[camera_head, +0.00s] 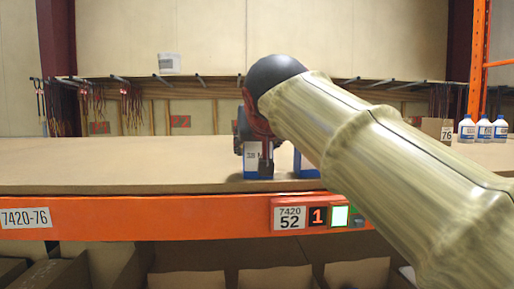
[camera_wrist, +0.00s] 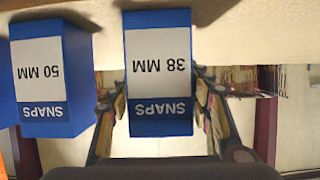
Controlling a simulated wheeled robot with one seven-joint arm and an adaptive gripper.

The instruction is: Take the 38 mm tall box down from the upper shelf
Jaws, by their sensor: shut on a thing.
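The 38 mm box (camera_wrist: 160,118) is blue with a white label reading "38 MM" and "SNAPS", upside down in the wrist view. In the head view the 38 mm box (camera_head: 251,158) is at the front of the upper shelf (camera_head: 110,165), partly hidden by my gripper (camera_head: 256,145). In the wrist view my gripper (camera_wrist: 163,100) has one finger on each side of the box and is shut on it. Whether its base touches the shelf is hard to tell.
A blue 50 mm box (camera_wrist: 45,75) stands beside it with a gap, partly hidden by my arm in the head view (camera_head: 306,168). White bottles (camera_head: 484,129) and a brown carton (camera_head: 436,128) stand at the right. The shelf's left is clear. An orange beam (camera_head: 150,223) runs along its front.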

